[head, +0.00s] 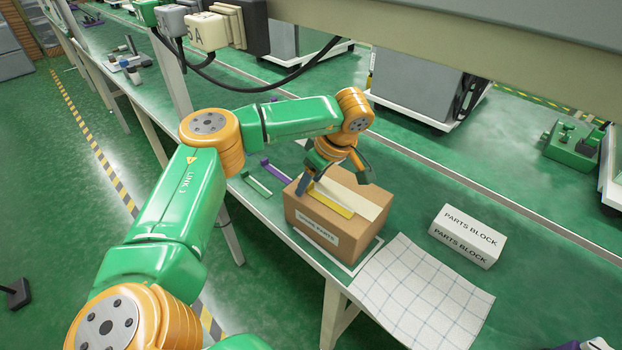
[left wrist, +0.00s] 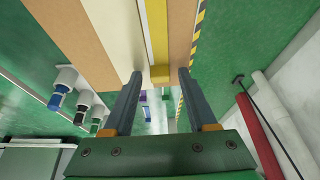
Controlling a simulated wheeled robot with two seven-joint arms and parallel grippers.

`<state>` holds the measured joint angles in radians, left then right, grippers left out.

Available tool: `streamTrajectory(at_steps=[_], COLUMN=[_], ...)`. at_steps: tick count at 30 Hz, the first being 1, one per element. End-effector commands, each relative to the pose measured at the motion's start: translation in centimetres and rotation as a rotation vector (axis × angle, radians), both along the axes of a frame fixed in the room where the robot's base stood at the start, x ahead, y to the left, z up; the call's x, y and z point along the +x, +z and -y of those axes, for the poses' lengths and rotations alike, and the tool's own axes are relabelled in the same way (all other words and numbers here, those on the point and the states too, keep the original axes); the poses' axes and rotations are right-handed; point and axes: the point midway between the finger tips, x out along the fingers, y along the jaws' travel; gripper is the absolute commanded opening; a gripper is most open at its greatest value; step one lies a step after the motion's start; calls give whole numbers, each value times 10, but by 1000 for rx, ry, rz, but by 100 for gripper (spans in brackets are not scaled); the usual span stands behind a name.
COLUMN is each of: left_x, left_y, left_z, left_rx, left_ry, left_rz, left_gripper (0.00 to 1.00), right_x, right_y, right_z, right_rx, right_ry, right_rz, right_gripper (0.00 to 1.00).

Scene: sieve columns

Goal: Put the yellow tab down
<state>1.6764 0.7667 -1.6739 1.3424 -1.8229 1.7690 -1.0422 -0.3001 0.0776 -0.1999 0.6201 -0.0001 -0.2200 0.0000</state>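The yellow tab (head: 331,203) is a long narrow strip along the top of the brown cardboard box (head: 316,238). In the left wrist view the yellow tab (left wrist: 157,40) runs down the middle, and its near end shows between my fingertips. My left gripper (head: 333,178) is over the box top with its fingers spread. In the left wrist view the left gripper (left wrist: 159,80) has a clear gap on both sides of the tab. Whether the tab lies flat or is slightly raised is hard to tell. My right gripper does not show clearly.
A cream strip (head: 362,196) lies beside the tab on the box. A purple piece (head: 277,170) and a green piece (head: 257,185) lie behind it. A white gridded sheet (head: 423,293) and a white parts block (head: 467,237) are to the right, with bare green bench beyond.

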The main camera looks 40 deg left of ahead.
Motion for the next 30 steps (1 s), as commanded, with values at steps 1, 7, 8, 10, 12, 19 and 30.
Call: streamTrajectory(at_steps=[1, 7, 8, 10, 12, 19, 30], left_x=[0, 1, 1, 1, 1, 1, 1], left_y=[0, 28, 35, 49, 62, 74, 73], left_z=[0, 11, 13, 20, 24, 29, 29], left_rx=[0, -1, -1, 0, 0, 1, 0], left_ry=[0, -2, -1, -2, -1, 0, 0], left_rz=[0, 5, 5, 4, 4, 0, 0], left_gripper=[58, 58, 58, 58, 58, 58, 58], right_x=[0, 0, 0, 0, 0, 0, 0], right_y=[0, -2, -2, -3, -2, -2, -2], right_z=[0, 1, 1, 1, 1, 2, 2], right_rx=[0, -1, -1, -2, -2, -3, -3], right_ry=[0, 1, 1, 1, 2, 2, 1], right_rz=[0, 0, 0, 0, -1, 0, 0], right_gripper=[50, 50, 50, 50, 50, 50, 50])
